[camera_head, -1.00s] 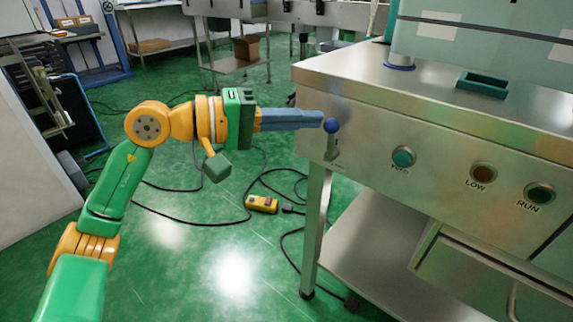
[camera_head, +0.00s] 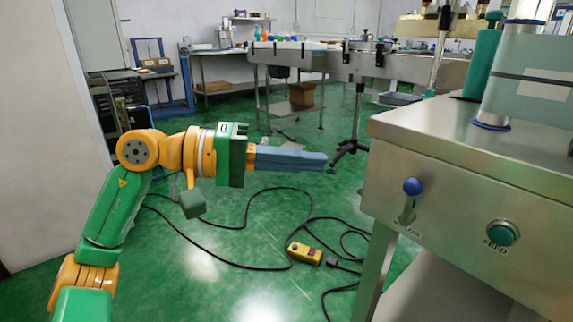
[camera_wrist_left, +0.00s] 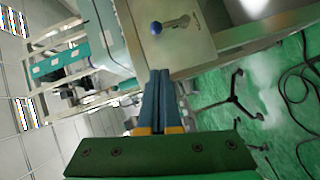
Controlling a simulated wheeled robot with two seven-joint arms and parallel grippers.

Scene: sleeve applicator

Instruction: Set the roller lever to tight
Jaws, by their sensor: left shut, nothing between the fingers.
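The roller lever (camera_head: 409,201) has a blue ball knob and a short metal arm on the left end of the machine's steel front panel. The knob points up in the head view, and the lever also shows in the left wrist view (camera_wrist_left: 158,28). My left gripper (camera_head: 327,162) is shut and empty, with its blue-grey fingers pointing right. In the head view it is left of the lever and apart from it. In the left wrist view the shut fingers (camera_wrist_left: 160,75) lie below the knob in the picture. The lever's label is too small to read. My right gripper is not in view.
A green FEED button (camera_head: 502,233) sits right of the lever on the steel cabinet (camera_head: 470,135). A yellow pendant box (camera_head: 305,253) and black cables lie on the green floor. A conveyor (camera_head: 350,66) stands behind. The space between gripper and cabinet is clear.

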